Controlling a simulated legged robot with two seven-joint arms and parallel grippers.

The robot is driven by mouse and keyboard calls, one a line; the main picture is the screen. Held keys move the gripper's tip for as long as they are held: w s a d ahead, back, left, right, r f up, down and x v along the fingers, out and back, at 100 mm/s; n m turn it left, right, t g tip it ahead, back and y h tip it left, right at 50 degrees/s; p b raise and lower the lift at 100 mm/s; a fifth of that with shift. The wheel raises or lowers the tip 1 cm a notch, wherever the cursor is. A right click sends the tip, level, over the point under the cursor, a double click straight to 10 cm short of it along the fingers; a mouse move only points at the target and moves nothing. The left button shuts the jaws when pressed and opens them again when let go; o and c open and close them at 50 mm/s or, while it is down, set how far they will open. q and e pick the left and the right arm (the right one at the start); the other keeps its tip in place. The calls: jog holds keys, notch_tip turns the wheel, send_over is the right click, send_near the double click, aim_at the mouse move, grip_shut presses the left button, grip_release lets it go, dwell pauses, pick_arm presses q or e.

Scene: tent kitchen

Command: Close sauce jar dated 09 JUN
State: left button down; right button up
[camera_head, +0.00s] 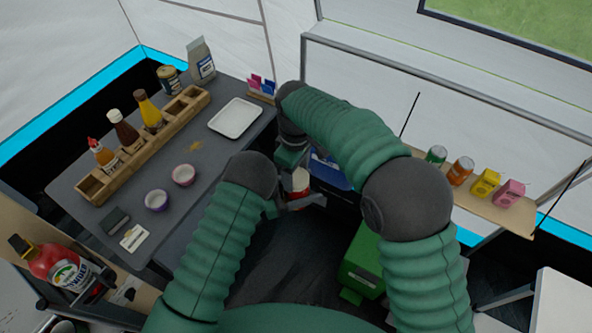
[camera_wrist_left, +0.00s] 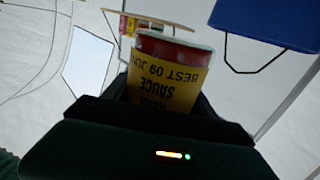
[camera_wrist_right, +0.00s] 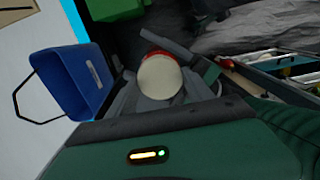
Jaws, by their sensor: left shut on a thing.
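A sauce jar (camera_wrist_left: 170,75) with red contents and a yellow label reading "BEST 09 JUN" stands between the fingers of my left gripper (camera_head: 297,199), which is shut on it. The label text is upside down in the left wrist view. In the head view the jar (camera_head: 300,180) is partly hidden by my arms. My right gripper (camera_head: 292,158) is just above the jar. In the right wrist view the jar's round cream top (camera_wrist_right: 160,78) lies between spread fingers; I cannot tell whether they touch it.
A dark table (camera_head: 222,150) at left carries a wooden rack of bottles (camera_head: 130,155), bowls and a white tray (camera_head: 236,118). A blue bin (camera_wrist_right: 70,80) and a green box (camera_head: 362,262) are close by. A shelf (camera_head: 480,205) at right holds cans and cartons.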

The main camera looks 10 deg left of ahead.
jog(key=shift+w, duration=0.1)
jog(key=c, duration=0.9)
jog(key=m, duration=0.3)
jog(key=shift+c, duration=0.2)
jog(key=o, duration=1.5)
jog(key=shift+o, duration=0.2)
jog(key=shift+r, duration=2.3)
